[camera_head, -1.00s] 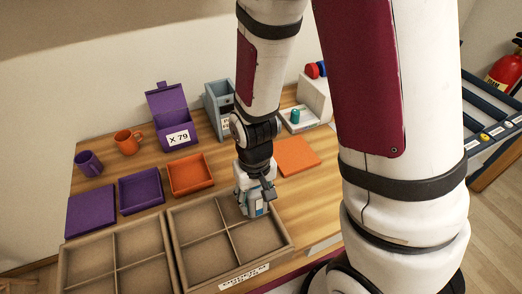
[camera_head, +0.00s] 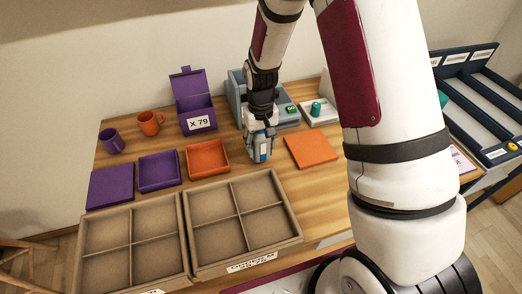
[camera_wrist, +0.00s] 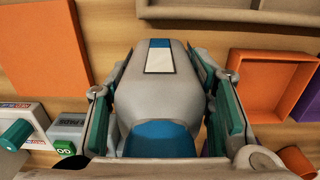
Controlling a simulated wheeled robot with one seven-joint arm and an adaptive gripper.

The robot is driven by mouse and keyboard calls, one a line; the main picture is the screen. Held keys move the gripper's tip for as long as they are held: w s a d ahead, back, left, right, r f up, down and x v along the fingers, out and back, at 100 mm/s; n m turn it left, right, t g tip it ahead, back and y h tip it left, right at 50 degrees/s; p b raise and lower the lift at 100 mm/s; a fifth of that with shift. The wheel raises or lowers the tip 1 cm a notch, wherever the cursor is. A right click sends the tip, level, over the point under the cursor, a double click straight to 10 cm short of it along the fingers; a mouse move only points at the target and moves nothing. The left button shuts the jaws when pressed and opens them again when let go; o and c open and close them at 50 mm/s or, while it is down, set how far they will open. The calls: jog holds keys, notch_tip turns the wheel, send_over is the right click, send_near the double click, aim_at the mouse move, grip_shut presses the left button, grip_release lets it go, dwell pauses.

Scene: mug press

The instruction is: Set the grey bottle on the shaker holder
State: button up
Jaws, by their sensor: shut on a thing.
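My gripper (camera_head: 262,132) is shut on the grey bottle (camera_head: 263,151), which has a blue-and-white label. In the wrist view the bottle (camera_wrist: 158,100) lies between the two green-padded fingers, with its blue cap toward the camera. In the head view it is upright, between the orange tray and the orange mat; I cannot tell its exact height above the table. A grey-blue machine (camera_head: 236,88) with a green button stands just behind my gripper and is partly hidden by it. It seems to be the shaker; its holder is not clearly seen.
A white block with a teal cylinder (camera_head: 317,109) stands right of the machine. An orange mat (camera_head: 311,151) and an orange tray (camera_head: 207,172) flank the bottle. Purple boxes, two mugs and divided brown crates (camera_head: 295,236) stand left and in front.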

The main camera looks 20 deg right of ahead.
aim_at(261, 151)
notch_tip(261, 151, down, 2)
jog(key=shift+f, duration=0.25)
jog(key=shift+w+f, duration=0.1)
jog(key=shift+f, duration=0.4)
jog(key=shift+f, duration=0.1)
jog(key=o, duration=1.6)
